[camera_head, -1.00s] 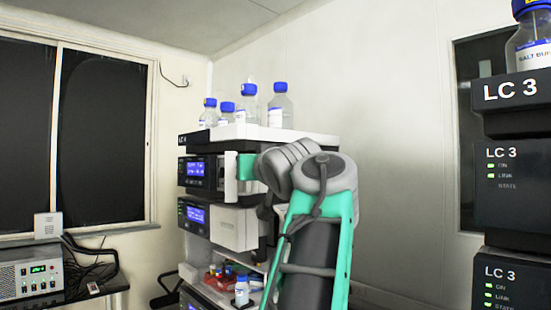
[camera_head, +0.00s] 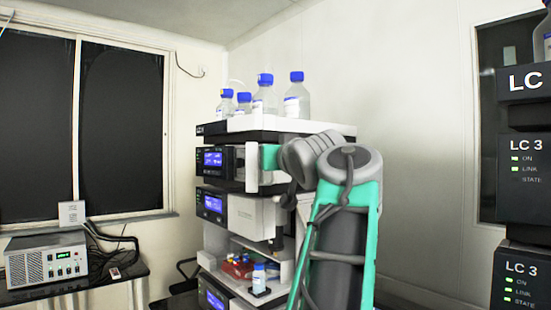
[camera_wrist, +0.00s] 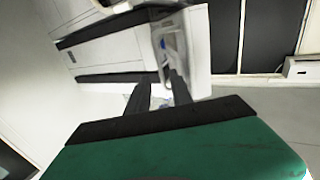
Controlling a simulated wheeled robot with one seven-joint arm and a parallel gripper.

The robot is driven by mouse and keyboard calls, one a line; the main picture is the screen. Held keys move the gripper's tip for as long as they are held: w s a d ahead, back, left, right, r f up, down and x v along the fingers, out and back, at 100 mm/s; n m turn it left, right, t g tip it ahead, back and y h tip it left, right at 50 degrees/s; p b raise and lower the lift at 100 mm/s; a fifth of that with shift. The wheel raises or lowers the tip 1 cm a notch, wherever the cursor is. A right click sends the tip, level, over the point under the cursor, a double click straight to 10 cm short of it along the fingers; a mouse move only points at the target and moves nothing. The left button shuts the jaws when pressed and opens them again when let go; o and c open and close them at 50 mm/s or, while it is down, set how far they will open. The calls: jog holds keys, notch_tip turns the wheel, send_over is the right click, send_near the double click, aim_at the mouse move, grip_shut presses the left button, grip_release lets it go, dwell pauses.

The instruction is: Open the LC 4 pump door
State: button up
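The middle instrument stack (camera_head: 300,124) stands past my arm in the head view; its small label is too blurred to read. Its upper module has a blue screen (camera_head: 214,159) and a narrow white door panel (camera_head: 252,163) to the right. My green gripper body shows right beside that panel, and my arm hides what lies behind. In the wrist view, the two dark fingers of my gripper (camera_wrist: 158,92) stand apart near the white module front (camera_wrist: 110,50), beside a gap with grey parts (camera_wrist: 170,45). The door appears to stand out from the front. Contact cannot be told.
Blue-capped bottles (camera_head: 264,95) stand on top of the stack. A lower module has a white front (camera_head: 245,215); a shelf below holds a small bottle (camera_head: 259,280). The LC 3 stack (camera_head: 524,160) stands at right. A bench with a grey box (camera_head: 47,262) is at left.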

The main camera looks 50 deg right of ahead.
jog(key=shift+a+r, duration=0.15)
jog(key=b+v, duration=0.1)
jog(key=v, duration=0.6)
jog(key=shift+s+a, duration=0.2)
jog(key=shift+s, duration=0.1)
jog(key=shift+f, duration=0.2)
